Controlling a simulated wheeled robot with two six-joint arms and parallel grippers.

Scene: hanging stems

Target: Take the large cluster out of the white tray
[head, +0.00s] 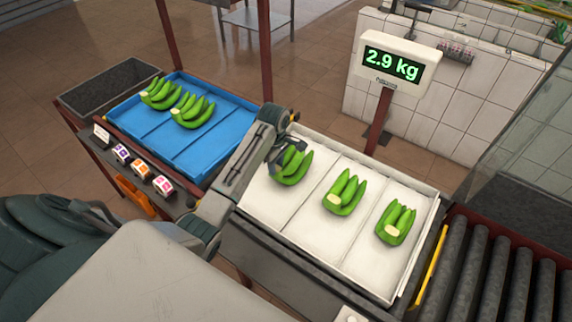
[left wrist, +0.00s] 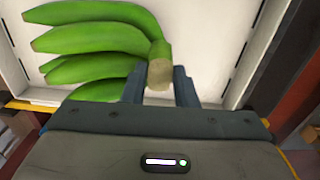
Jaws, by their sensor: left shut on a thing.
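The white tray (head: 314,231) has three lanes, each with one green banana cluster. My left gripper (head: 290,154) is over the left lane, shut on the crown of the left cluster (head: 294,170). In the left wrist view the fingers (left wrist: 160,88) close around the pale cut crown, and several fingers of this cluster (left wrist: 98,38) spread to the left. I cannot tell whether it touches the tray floor. The middle cluster (head: 344,194) and the right cluster (head: 396,222) lie apart from the gripper. My right gripper does not show.
A blue tray (head: 150,130) with two clusters stands to the left, beside a dark grey bin (head: 110,86). A scale display (head: 392,66) reads 2.9 kg on a red post behind the white tray. A roller conveyor (head: 500,270) is at the right. Small label boxes (head: 140,168) line the blue tray's front.

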